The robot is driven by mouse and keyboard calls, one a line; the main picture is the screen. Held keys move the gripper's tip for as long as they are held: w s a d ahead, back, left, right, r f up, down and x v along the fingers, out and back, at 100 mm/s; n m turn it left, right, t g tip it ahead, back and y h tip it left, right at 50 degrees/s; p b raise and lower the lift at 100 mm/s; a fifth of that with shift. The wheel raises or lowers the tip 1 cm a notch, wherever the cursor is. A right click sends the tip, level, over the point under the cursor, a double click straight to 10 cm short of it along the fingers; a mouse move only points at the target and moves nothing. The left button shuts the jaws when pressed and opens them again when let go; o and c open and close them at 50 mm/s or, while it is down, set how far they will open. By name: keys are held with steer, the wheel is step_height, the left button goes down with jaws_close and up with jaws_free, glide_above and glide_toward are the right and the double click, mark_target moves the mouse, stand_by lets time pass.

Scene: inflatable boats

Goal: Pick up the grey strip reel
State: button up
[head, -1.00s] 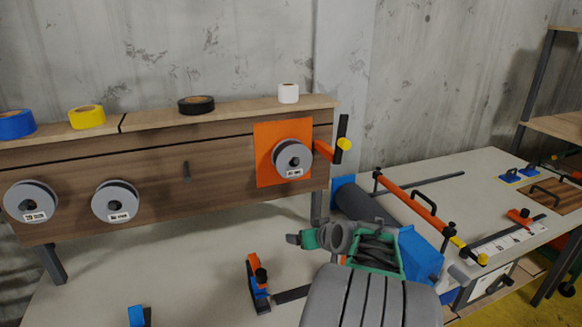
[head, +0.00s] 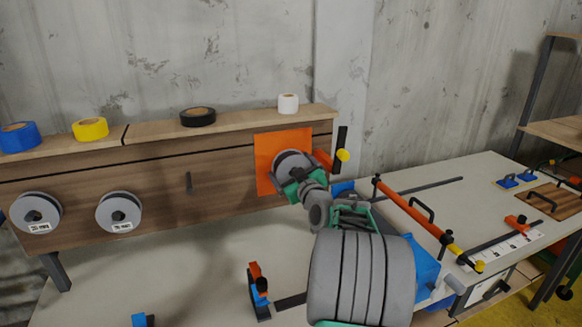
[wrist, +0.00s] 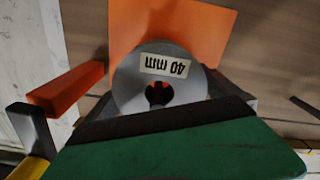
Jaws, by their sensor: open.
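A grey strip reel (head: 291,161) hangs on the orange panel (head: 263,150) at the right end of the wooden board. In the wrist view the reel (wrist: 132,92) faces me, with an upside-down "40 mm" label and a dark centre hole. My gripper (head: 297,180) is open and right in front of this reel, covering its lower part in the head view. I cannot tell whether the jaws touch it. Two similar grey reels hang further left, one at the far left (head: 22,205) and one beside it (head: 108,204).
A red-orange clamp bar with a yellow end (head: 342,156) sticks out just right of the panel. Blue (head: 18,141), yellow (head: 91,134), black (head: 198,122) and white tape rolls (head: 288,100) stand on the ledge above. An orange-and-blue clamp (head: 258,288) stands on the bench below.

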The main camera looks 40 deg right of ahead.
steer(key=c, duration=1.5)
steer(key=shift+c, duration=0.6)
steer(key=shift+r, duration=0.15)
steer(key=shift+r, duration=0.15)
steer(key=r+b+v, duration=0.1)
steer(key=b+v, duration=0.4)
steer(key=v, duration=1.3)
